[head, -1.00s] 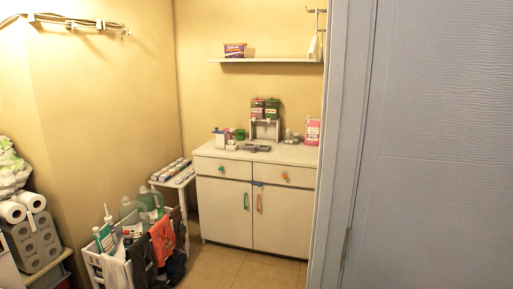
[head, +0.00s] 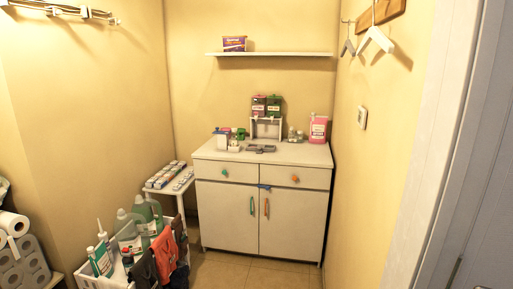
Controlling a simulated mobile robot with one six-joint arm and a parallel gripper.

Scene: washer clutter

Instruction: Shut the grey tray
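A small flat grey item (head: 260,149), which may be the grey tray, lies on top of the white cabinet (head: 210,152) near its middle. It is too small to tell whether it is open or shut. The cabinet has two drawers, which look closed, with a green knob at left and an orange knob at right. Its two lower doors look closed, with a blue piece at the top between them. My gripper is not in view.
Bottles and containers crowd the cabinet top, with a pink bottle (head: 318,128) at right. A low white table (head: 178,190) and a full white crate (head: 88,278) stand at left. A door frame (head: 430,170) is at right. Tiled floor before the cabinet is clear.

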